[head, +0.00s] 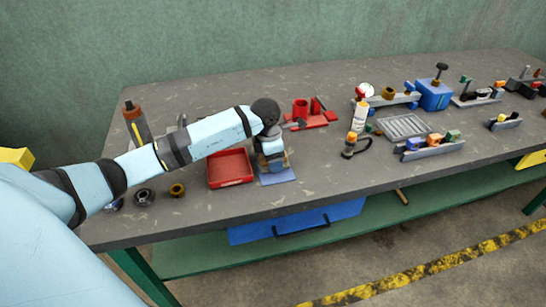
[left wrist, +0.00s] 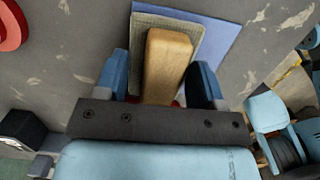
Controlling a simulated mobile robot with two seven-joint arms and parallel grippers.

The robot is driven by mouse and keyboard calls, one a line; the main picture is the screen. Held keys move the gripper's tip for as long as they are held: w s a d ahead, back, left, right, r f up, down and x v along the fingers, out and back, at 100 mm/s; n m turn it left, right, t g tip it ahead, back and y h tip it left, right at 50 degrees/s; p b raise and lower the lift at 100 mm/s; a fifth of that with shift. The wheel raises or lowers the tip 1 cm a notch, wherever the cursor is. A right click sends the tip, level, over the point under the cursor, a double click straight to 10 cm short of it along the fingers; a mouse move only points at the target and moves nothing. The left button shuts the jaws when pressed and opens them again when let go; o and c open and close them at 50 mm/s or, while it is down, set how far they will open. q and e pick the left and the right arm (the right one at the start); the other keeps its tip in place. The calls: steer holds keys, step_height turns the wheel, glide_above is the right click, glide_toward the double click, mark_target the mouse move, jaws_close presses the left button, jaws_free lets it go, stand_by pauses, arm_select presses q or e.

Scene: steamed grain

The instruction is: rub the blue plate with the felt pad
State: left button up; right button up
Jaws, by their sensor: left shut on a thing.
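My left gripper (head: 272,163) points down over the blue plate (head: 281,178) near the table's front edge. In the left wrist view, the fingers (left wrist: 163,82) are shut on the wooden handle (left wrist: 168,55) of the felt pad. The pad's grey base (left wrist: 202,32) shows around the handle and lies over the blue plate (left wrist: 226,42). The plate sticks out past the pad on the top and right sides. The pad looks flat over the plate, but I cannot tell whether it touches. The gripper hides much of both in the head view. My right gripper is not seen.
A red tray (head: 230,168) stands just left of the plate. A red holder (head: 312,115) is behind it, and a spray-like white bottle (head: 359,117) stands to the right. A grey grid tray (head: 403,126) lies farther right. The table's front edge is close to the plate.

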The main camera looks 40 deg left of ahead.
mark_target(260, 158)
arm_select(q)
steer(key=shift+f, duration=0.3)
steer(key=shift+s+a+r, duration=0.1)
steer(key=shift+s+a, duration=0.8)
steer(key=shift+s, duration=0.15)
steer(key=shift+s+a, duration=0.1)
steer(key=shift+a, duration=0.05)
steer(key=shift+s, duration=0.1)
steer(key=shift+s+a, duration=0.15)
steer(key=shift+a, duration=0.05)
steer(key=shift+w+d+r+b, duration=0.15)
steer(key=shift+w+d+b, duration=0.15)
steer(key=shift+w+d, duration=0.75)
steer(key=shift+w, duration=0.2)
steer(key=shift+w+d+r, duration=0.1)
steer(key=shift+d, duration=0.05)
